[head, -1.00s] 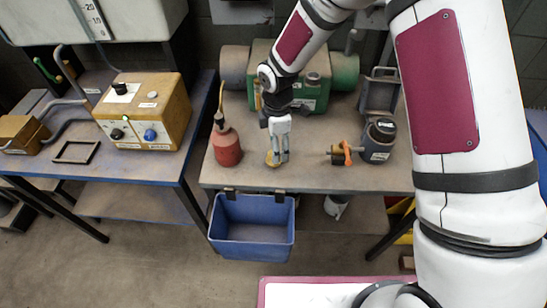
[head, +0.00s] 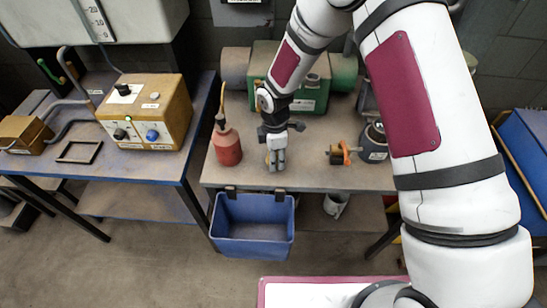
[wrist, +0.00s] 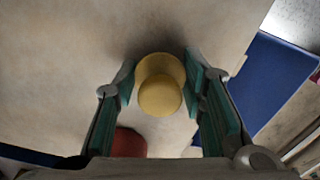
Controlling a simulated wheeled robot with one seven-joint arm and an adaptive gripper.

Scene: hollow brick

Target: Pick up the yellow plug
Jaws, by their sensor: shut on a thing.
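The yellow plug (wrist: 160,95) is a round, stepped yellow piece between my fingers in the wrist view. My gripper (wrist: 166,92) is shut on it, with a green pad at each side. In the head view my gripper (head: 276,166) points down over the front part of the workbench, and its fingers hide the plug there. I cannot tell exactly how high the plug is above the bench top.
The workbench (head: 320,178) has a red oil can (head: 227,148) left of my gripper and an orange-handled tool (head: 342,153) to its right. A green machine (head: 290,75) stands behind. A blue bin (head: 252,222) hangs at the front edge.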

